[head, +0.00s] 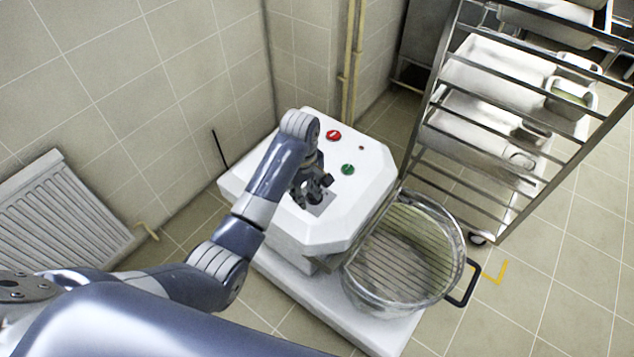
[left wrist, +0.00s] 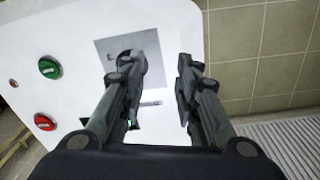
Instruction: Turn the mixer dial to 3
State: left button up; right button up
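The white mixer (head: 350,215) stands on the floor with a red button (head: 333,135) and a green button (head: 347,169) on its top. A grey square panel (head: 322,205) is set in the top, and it also shows in the left wrist view (left wrist: 165,75). My left gripper (head: 322,190) is over this panel, pointing down at it. In the left wrist view its two fingers (left wrist: 158,68) are apart with nothing seen between them. My right gripper is not in view.
A steel bowl with a wire guard (head: 400,255) and black handle is at the mixer's front. A metal rack (head: 480,130) with white containers stands to the right. A radiator (head: 65,215) and tiled wall are on the left. The floor at lower right is clear.

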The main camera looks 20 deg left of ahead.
pick_arm(q)
jog(key=w+r+n, duration=0.3)
jog(key=w+r, duration=0.2)
jog(key=r, duration=0.1)
jog(key=shift+g, duration=0.3)
jog(key=f, duration=1)
jog(key=shift+w+d+f, duration=0.15)
jog(key=shift+d, duration=0.15)
grip_shut()
